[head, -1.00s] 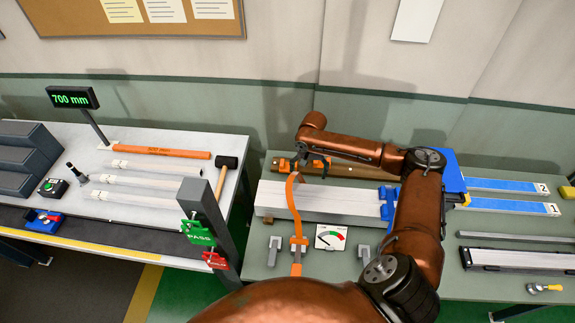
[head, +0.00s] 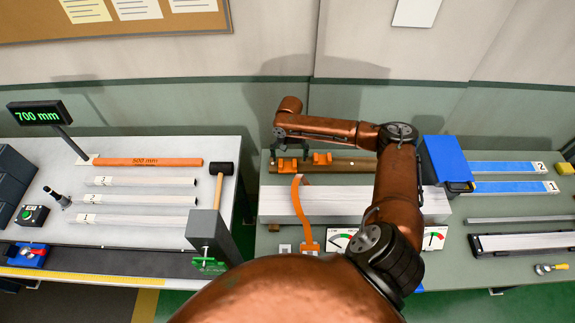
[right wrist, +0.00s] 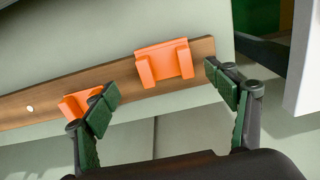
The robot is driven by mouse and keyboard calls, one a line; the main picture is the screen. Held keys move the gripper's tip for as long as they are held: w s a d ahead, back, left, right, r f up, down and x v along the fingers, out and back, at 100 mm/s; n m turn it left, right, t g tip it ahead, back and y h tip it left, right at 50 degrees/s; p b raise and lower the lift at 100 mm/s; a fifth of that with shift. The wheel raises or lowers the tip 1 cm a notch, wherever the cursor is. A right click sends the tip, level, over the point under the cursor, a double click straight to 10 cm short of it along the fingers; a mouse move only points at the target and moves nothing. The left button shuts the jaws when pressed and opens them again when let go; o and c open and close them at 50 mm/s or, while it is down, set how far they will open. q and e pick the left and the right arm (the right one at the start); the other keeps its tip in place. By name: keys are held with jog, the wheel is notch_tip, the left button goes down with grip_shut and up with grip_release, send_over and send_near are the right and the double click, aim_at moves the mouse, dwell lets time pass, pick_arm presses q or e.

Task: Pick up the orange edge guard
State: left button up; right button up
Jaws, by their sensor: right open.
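Two orange edge guards sit on a brown wooden rail at the back of the right bench. In the head view, one guard (head: 287,165) is on the left and the other guard (head: 322,158) on the right. My right gripper (head: 291,152) is open and empty above the rail's left end. In the right wrist view, the right-hand guard (right wrist: 165,64) shows between the spread fingers (right wrist: 162,95), apart from them. The left-hand guard (right wrist: 82,103) is partly hidden behind one finger. My left gripper is out of view.
A pale profile block (head: 335,203) lies in front of the rail, with an orange strap (head: 301,205) over it. A blue box (head: 447,162) stands right of my arm. The left bench holds white tubes (head: 140,200) and a hammer (head: 221,170). My arm hides the middle of the right bench.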

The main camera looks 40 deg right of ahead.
aim_at(288, 167)
jog(key=f, duration=0.3)
jog(key=shift+w+a+f, duration=0.3)
jog(key=shift+a+f, duration=0.05)
jog(key=shift+f, duration=0.65)
jog(key=c, duration=1.1)
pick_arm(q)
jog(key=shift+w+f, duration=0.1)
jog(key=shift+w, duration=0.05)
pick_arm(e)
jog(key=shift+c, duration=0.2)
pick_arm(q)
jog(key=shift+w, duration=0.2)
pick_arm(e)
jog(key=shift+r, duration=0.15)
